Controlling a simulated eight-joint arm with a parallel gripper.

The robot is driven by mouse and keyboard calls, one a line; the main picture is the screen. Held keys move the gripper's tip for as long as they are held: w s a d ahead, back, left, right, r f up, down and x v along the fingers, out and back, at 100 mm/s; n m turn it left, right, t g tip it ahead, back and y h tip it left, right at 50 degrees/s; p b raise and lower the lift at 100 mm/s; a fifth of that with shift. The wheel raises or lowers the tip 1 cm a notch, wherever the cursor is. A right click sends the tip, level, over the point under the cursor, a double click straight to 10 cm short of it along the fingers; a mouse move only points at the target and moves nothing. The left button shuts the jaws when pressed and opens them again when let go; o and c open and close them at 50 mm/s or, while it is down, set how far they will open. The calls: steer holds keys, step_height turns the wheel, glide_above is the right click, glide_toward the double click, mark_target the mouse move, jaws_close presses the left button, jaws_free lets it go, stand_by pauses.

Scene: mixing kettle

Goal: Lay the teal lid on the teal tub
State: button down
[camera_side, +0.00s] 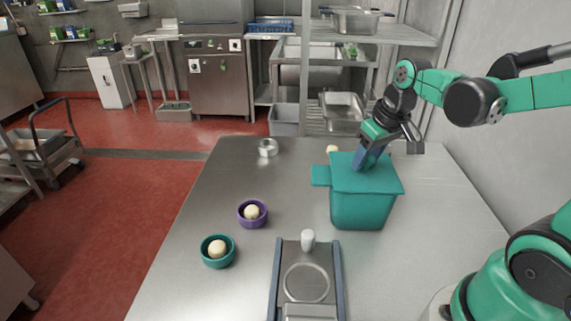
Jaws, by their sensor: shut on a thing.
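The teal tub (361,213) stands upright on the right half of the steel table. The flat teal lid (350,182) is over the tub's mouth, with a tab sticking out to the left. I cannot tell whether the lid rests fully on the rim or is held just above it. My gripper (369,162) reaches down from the upper right and is shut on the lid near its middle. The grip itself is partly hidden by the fingers. The inside of the tub is hidden by the lid.
A purple bowl (253,221) and a teal bowl (218,259), each with a pale ball, stand left of the tub. A scale-like device (306,283) is at the front, with a white knob (308,240). A small metal item (267,148) is at the back. The table's left rear is mostly clear.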

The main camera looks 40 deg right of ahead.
mark_target(373, 176)
steer(key=shift+c, duration=1.6)
jaws_free()
steer(key=shift+o, duration=0.2)
steer(key=shift+o, duration=1.4)
steer(key=shift+v, duration=3.45)
steer(key=a+f+n+t, duration=0.1)
steer(key=a+f+t, duration=0.2)
steer(key=a, duration=0.5)
steer(key=shift+w+a+f+n+t+y, duration=0.2)
steer(key=shift+a+f+n+t+y, duration=0.15)
steer(key=shift+f, duration=0.4)
